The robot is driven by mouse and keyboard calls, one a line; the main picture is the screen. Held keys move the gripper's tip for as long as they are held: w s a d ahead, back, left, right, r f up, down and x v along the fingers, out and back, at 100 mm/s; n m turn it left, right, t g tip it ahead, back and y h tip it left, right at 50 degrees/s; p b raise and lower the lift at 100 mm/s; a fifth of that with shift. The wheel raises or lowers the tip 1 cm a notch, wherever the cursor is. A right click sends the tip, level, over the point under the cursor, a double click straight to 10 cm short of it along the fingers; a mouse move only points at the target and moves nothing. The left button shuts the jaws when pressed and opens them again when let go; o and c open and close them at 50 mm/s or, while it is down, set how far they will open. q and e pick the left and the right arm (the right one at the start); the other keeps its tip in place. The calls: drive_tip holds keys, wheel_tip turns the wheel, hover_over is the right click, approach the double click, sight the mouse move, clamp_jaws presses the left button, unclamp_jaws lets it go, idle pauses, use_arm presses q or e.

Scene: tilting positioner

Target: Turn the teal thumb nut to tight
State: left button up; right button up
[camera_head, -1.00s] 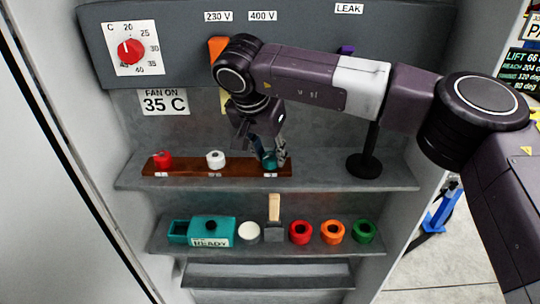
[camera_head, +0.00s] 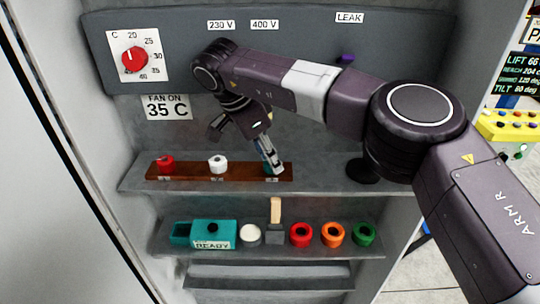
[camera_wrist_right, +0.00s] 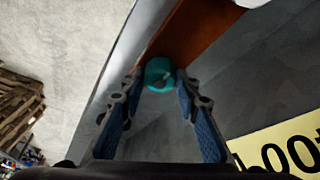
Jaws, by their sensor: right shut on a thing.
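The teal thumb nut (camera_wrist_right: 159,74) sits at the end of a brown wooden strip (camera_head: 222,172) on the upper shelf. In the head view only a sliver of the nut (camera_head: 268,168) shows behind my fingers. My right gripper (camera_head: 272,168) reaches down to it from above. In the right wrist view the fingertips (camera_wrist_right: 160,78) are on either side of the nut, shut on it. The nut's tight or loose marks are too small to read. My left gripper is not in view.
A red knob (camera_head: 166,163) and a white knob (camera_head: 217,162) stand on the same strip to the left. The lower shelf holds a teal box (camera_head: 213,233), a brush-like tool (camera_head: 275,212) and several coloured rings. A black round base (camera_head: 362,171) stands on the right.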

idle(0.4)
drive_tip(key=o, duration=1.1)
drive_tip(key=shift+o, duration=0.2)
